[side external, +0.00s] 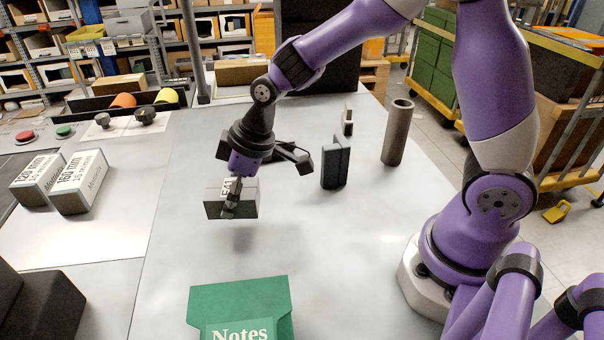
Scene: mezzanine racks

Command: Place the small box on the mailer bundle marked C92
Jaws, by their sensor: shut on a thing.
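My gripper (231,208) points down over the middle of the grey table. It is shut on a small grey box (213,211), with one finger across the box's front. A white label on the box seems to read E41, partly covered by the finger. A shadow on the table below shows that the box is held above the surface. No marking C92 can be read in this view, and I cannot tell which thing, if any, is the mailer bundle.
A green Notes box (240,300) stands at the front. Two labelled cartons (84,185) lie at left, and a dark block (40,305) at lower left. A dark upright piece (335,165) and a grey tube (397,133) stand to the right. Table (185,245) around the gripper is clear.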

